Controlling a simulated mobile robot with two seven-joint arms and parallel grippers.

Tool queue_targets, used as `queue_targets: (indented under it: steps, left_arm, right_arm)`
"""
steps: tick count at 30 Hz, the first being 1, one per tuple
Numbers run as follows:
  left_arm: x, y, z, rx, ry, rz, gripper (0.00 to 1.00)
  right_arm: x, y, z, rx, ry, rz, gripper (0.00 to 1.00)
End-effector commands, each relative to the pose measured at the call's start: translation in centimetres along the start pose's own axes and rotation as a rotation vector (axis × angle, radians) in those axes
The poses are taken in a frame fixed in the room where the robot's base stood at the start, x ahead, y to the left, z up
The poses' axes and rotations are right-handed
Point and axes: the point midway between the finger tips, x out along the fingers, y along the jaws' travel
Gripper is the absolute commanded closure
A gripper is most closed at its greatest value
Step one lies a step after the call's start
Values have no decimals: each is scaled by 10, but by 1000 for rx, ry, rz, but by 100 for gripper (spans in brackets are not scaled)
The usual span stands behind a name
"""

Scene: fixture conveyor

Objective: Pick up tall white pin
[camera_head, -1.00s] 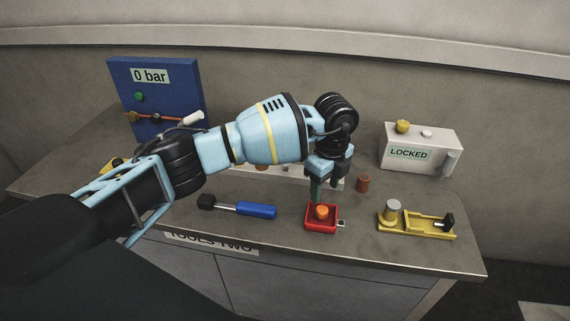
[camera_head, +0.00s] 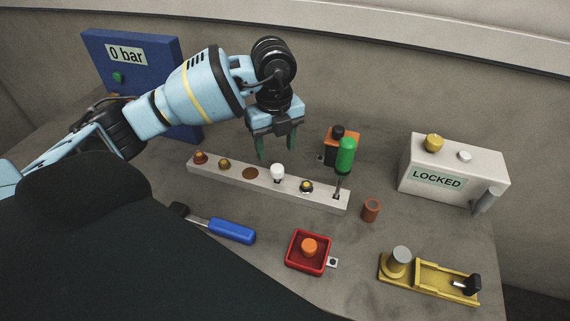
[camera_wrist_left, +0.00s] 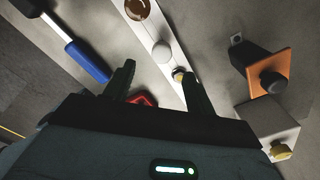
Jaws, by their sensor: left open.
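The white pin (camera_head: 277,171) stands upright in a pale rack (camera_head: 225,176) in the head view, between a flat brown round piece and a dark-and-yellow piece. In the wrist view the white pin (camera_wrist_left: 162,50) shows as a round pale top just beyond and between the fingertips. My left gripper (camera_head: 276,154) points down, open and empty, with its fingers above and behind the pin and apart from it. The wrist view shows its two dark fingers spread (camera_wrist_left: 160,74). My right gripper is not in view.
A green-handled tool (camera_head: 345,156) stands at the rack's right end, before an orange block (camera_head: 331,143). A red tray (camera_head: 294,262), a blue-handled tool (camera_head: 232,230), a copper cup (camera_head: 371,210) and a yellow fixture (camera_head: 428,277) lie in front. A white LOCKED box (camera_head: 481,174) stands right.

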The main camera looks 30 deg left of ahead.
Motion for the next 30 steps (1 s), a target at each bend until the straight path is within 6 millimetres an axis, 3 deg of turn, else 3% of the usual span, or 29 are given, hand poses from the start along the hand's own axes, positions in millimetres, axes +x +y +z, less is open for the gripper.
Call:
queue_targets:
  steps: [8, 17, 24, 30]
  left_arm:
    - [17, 0, 0, -2, 3, 2, 45]
    - [31, -2, 0, -2, 1, 1, 45]
    - [64, -5, 3, -3, 2, 3, 45]
    - [78, -6, 3, -3, 0, 0, 45]
  right_arm:
    - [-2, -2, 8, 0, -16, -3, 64]
    - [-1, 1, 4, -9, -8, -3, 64]
    - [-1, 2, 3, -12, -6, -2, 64]
    - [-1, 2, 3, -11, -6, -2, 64]
